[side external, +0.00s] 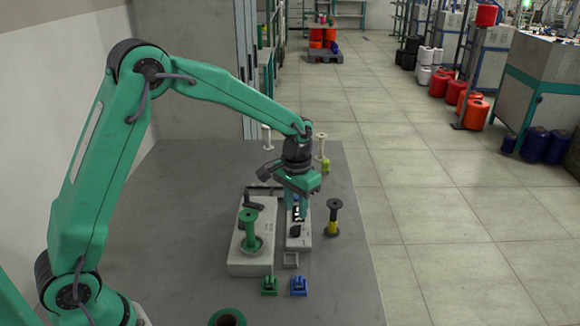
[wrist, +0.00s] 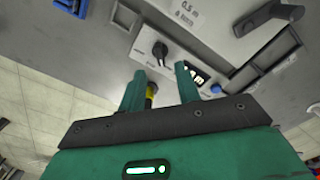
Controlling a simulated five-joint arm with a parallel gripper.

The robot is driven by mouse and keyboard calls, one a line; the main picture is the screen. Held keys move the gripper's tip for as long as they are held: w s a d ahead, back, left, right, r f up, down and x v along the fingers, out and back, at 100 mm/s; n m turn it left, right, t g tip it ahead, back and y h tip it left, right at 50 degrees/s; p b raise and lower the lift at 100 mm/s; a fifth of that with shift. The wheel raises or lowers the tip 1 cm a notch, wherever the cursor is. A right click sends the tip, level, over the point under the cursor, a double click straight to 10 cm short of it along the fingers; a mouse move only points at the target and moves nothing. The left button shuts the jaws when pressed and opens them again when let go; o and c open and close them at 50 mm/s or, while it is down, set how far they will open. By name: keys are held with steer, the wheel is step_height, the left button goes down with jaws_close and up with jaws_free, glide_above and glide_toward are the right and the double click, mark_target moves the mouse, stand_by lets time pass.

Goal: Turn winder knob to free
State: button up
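The winder knob (wrist: 160,50) is black and sits on the light control panel (wrist: 178,50), just beyond my fingertips in the wrist view. I cannot read which setting it points to. In the side view the knob (side external: 295,230) shows on the pale control box (side external: 299,243). My gripper (wrist: 159,70) is open, its two green fingers apart with nothing gripped between them. In the side view my gripper (side external: 298,205) hangs over the box. A blue button (wrist: 216,89) and a partly covered display (wrist: 199,76) lie beside my right finger.
The winder base (side external: 248,262) carries a green bobbin (side external: 250,228) left of the box. A black and yellow bobbin (side external: 334,217) stands to the right. Green (side external: 269,286) and blue (side external: 299,286) clips sit in front. Bare table (side external: 345,285) lies at the front right.

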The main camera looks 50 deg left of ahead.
mark_target(296, 226)
steer(key=shift+f, duration=3.1)
steer(key=shift+c, duration=0.2)
jaws_close()
